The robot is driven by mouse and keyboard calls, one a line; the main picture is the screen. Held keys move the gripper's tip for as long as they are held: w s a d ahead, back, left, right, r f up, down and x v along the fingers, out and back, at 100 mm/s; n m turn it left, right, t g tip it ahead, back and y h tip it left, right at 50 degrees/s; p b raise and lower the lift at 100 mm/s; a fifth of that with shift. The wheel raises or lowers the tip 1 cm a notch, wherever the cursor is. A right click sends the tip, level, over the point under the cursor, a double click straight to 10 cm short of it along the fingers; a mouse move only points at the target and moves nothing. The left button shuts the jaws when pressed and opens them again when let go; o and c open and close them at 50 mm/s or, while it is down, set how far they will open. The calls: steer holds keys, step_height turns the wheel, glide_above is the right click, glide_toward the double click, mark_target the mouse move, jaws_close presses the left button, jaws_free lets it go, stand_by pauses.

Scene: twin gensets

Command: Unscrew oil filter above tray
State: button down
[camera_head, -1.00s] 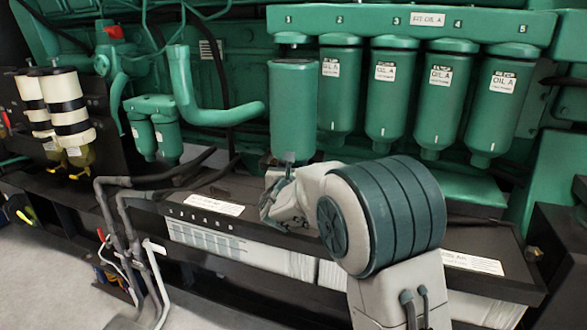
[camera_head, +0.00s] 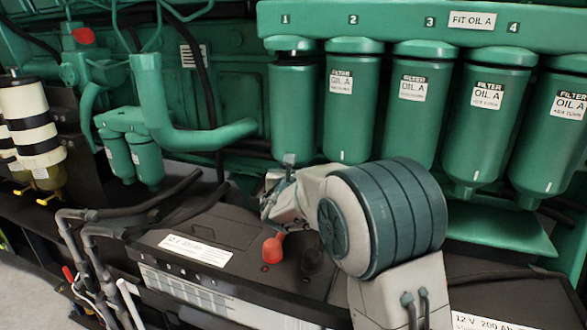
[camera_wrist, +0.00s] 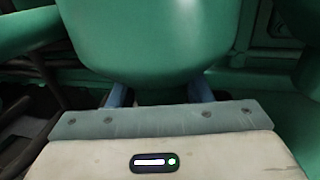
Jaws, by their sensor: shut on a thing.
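A plain green oil filter (camera_head: 294,112) stands upright at position 1, at the left end of the filter row. No label shows on its near side. My gripper (camera_head: 289,170) is below it and shut on its lower end. In the wrist view the green filter (camera_wrist: 145,40) fills the top middle, with the blue-grey fingers beside its base.
Several labelled green filters, such as filter 2 (camera_head: 352,115), hang close on the right. A black battery (camera_head: 225,235) with a red terminal cap (camera_head: 272,246) lies below my arm. Black hoses (camera_head: 150,215) and a green pipe (camera_head: 165,125) are at the left.

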steer(key=shift+s+a+r, duration=0.25)
steer(key=shift+s+a, duration=0.2)
steer(key=shift+s, duration=0.25)
steer(key=shift+s+a+p, duration=0.25)
steer(key=shift+s+a, duration=0.1)
steer(key=shift+s, duration=0.65)
steer(key=shift+s+a+p, duration=0.25)
steer(key=shift+s+a, duration=0.1)
steer(key=shift+s, duration=0.6)
steer(key=shift+s+a+p, duration=0.25)
steer(key=shift+s+a, duration=0.1)
steer(key=shift+s, duration=0.65)
steer(key=s+a, duration=0.2)
steer(key=s, duration=0.4)
steer(key=s+a+b, duration=0.1)
steer(key=s+a, duration=0.1)
steer(key=s, duration=0.5)
steer(key=shift+s+a, duration=0.2)
steer(key=shift+a, duration=0.15)
steer(key=shift+f, duration=0.1)
